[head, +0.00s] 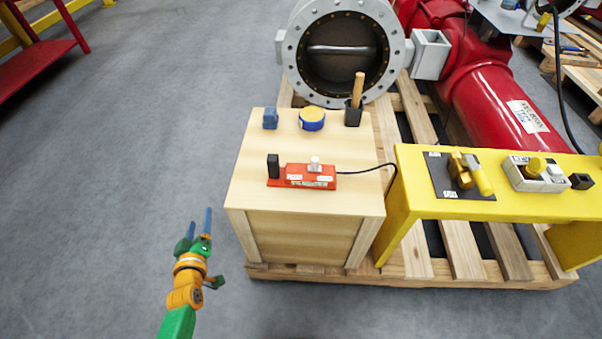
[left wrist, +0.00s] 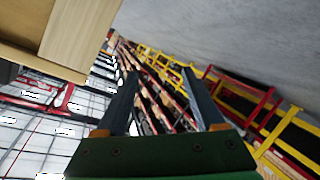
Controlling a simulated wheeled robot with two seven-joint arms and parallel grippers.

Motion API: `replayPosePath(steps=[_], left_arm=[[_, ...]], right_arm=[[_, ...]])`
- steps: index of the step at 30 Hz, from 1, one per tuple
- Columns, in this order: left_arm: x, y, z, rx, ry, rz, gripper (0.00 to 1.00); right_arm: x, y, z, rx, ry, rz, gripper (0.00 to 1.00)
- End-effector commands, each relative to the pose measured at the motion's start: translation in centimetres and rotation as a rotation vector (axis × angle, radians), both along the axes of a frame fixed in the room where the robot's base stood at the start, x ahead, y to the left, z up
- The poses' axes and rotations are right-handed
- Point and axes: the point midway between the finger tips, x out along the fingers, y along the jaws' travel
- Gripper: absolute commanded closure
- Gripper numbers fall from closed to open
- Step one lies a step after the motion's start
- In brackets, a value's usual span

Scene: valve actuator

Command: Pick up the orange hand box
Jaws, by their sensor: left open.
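The orange hand box (head: 307,176) lies flat on top of a light wooden crate (head: 250,197) in the head view. It has a white knob on top and white labels. A black upright block (head: 273,166) stands at its left end, and a black cable leaves its right end. My left gripper (head: 199,226) is open and empty, to the left of the crate's front, over the floor and apart from the box. In the left wrist view its two dark fingers (left wrist: 162,98) are spread with nothing between them; the box is not seen there. My right gripper is not in view.
On the crate top stand a blue block (head: 270,118), a blue-and-yellow round tin (head: 312,119) and a black holder with a wooden handle (head: 354,106). A yellow bench (head: 420,208) with tools stands right. A large valve (head: 342,97) is behind.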

Motion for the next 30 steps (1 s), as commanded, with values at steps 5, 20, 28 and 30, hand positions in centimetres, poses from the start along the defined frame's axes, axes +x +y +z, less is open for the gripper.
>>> replayPosePath(steps=[5,20,28,30], left_arm=[[5.8,-9.2,9.5,0.107,-0.094,-0.265,0.3],[7.7,-18.5,14.4,0.601,0.132,-0.451,0.3],[11.4,-18.5,12.8,0.596,0.133,-0.452,0.3],[12.2,-18.5,12.3,0.598,0.135,-0.452,0.3]], right_arm=[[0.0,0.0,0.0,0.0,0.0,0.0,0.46],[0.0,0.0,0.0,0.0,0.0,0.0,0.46],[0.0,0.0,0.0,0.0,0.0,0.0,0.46],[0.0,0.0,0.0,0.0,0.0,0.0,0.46]])
